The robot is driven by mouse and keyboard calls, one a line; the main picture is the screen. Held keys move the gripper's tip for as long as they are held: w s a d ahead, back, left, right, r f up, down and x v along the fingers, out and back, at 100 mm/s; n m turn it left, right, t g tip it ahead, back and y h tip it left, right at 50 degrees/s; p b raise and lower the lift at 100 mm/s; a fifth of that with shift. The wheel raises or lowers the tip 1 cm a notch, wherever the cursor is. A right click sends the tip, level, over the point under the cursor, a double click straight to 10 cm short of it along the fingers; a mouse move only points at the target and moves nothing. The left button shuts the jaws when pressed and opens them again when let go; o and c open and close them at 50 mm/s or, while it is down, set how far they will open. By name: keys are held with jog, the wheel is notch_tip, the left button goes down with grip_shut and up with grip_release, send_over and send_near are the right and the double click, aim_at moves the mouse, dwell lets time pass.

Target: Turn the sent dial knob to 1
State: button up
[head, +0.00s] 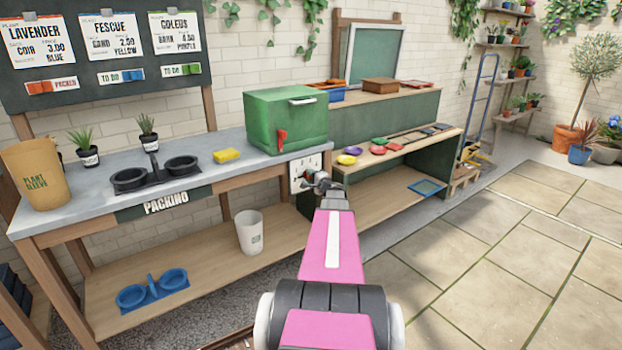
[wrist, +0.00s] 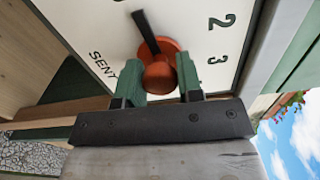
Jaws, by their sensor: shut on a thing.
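The sent dial is on a white panel (head: 299,178) at the right end of the packing bench. In the wrist view the panel face (wrist: 100,25) shows "SENT" at left and the numerals 2 and 3 at right. The orange-red knob (wrist: 160,72) has a black pointer (wrist: 145,32) that points up and slightly left in that view, away from the 2 and 3. No numeral is visible at its tip. My gripper (wrist: 160,88) has its green fingers on either side of the knob and is shut on it. In the head view my gripper (head: 318,181) covers part of the panel.
A green box (head: 286,120) with a red lever stands on the bench above the panel. A white cup (head: 249,232) stands on the lower shelf (head: 200,255). A second bench (head: 400,105) with colored dishes is to the right. The paved floor at right is open.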

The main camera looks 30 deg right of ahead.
jog(key=m, duration=0.6)
jog(key=shift+m, duration=0.7)
jog(key=o, duration=0.9)
jog(key=shift+s, duration=0.1)
jog(key=s, duration=1)
jog(key=shift+s+d, duration=0.3)
jog(key=shift+d, duration=0.1)
